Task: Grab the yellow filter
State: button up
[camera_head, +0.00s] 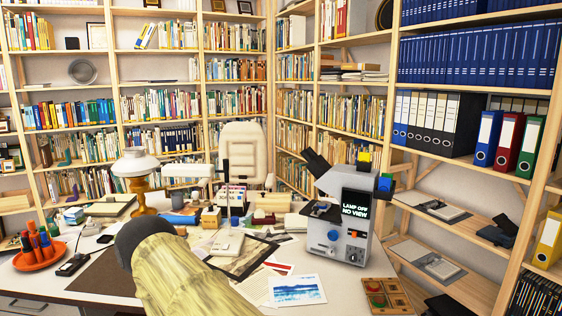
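A small yellow block (363,156), which looks like the yellow filter, sits at the upper right of a grey microscope-like instrument (345,225). I cannot make out my gripper's fingers anywhere in this view.
A large tan cylinder with a dark rounded end (145,242) fills the lower-left foreground and hides part of the desk. A wooden tray (408,309) with coloured squares lies right of a blue print (297,290). An orange dish (40,263) is at left. Bookshelves surround the desk.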

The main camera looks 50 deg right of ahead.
aim_at(364, 157)
jog(key=u, duration=0.8)
jog(key=k, duration=1.7)
jog(key=z, duration=2.05)
jog(key=i, duration=0.55)
jog(key=z, duration=0.1)
